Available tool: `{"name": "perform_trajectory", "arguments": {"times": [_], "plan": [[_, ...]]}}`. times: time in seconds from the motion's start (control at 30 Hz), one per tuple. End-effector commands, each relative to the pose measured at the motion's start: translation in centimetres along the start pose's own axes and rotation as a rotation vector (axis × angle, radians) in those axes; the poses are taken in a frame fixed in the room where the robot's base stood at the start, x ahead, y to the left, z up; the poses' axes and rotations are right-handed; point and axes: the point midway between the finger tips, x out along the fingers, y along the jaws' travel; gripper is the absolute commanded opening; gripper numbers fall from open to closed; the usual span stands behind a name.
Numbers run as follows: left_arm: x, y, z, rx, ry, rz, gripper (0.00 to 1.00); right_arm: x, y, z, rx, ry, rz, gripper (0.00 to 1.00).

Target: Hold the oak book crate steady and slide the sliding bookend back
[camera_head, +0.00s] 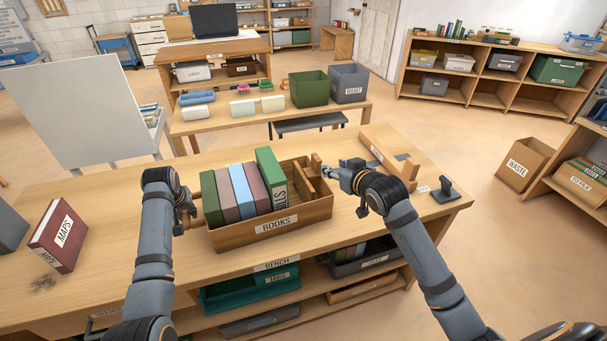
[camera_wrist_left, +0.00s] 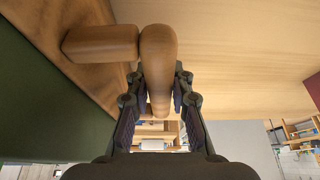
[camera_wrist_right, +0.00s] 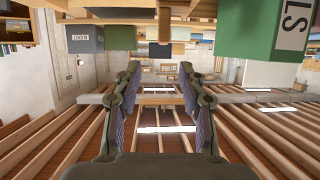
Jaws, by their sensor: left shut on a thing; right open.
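The oak book crate (camera_head: 232,236), labelled BOOKS, sits on the bench with several upright books in its left part. My left gripper (camera_head: 190,213) is shut on the wooden handle at the crate's left end; the handle (camera_wrist_left: 158,65) lies between its fingers in the left wrist view. The sliding bookend (camera_head: 311,180) is a wooden divider in the crate's right part, with a gap between it and the green end book. Its upright grip (camera_head: 316,162) rises above the crate rim. My right gripper (camera_head: 341,173) is open and empty, just right of that grip.
Behind, a lower table holds green and grey bins (camera_head: 348,83).

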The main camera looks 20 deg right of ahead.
Motion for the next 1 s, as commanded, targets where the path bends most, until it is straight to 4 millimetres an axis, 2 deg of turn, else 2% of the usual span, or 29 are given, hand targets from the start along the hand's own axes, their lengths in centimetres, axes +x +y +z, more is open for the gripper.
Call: {"name": "perform_trajectory", "arguments": {"times": [0.03,0.07,0.2,0.27,0.5,0.63,1.0], "plan": [[0.6,-0.1,0.7,0.002,-0.018,-0.002,0.00,0.0,0.0,0.1,0.000,0.000,0.000,0.41],[0.3,0.1,0.3,-0.002,-0.008,0.004,0.22,0.0,0.0,0.0,0.000,0.000,0.000,0.41],[0.2,0.1,0.3,-0.001,-0.007,0.003,0.41,0.0,0.0,0.0,0.000,0.000,0.000,0.41],[0.2,0.1,0.2,-0.001,-0.006,0.003,0.48,0.0,0.0,0.0,0.000,0.000,0.000,0.41],[0.4,-0.1,0.5,0.003,-0.012,-0.005,0.48,0.0,0.0,0.1,0.000,0.000,0.000,0.41],[-0.5,-0.1,0.3,0.002,-0.006,-0.003,0.48,0.0,0.0,0.0,0.000,0.000,0.000,0.41],[-9.0,0.1,0.1,0.000,-0.001,0.002,0.48,0.0,0.0,0.0,0.000,0.000,0.000,0.41]]}}
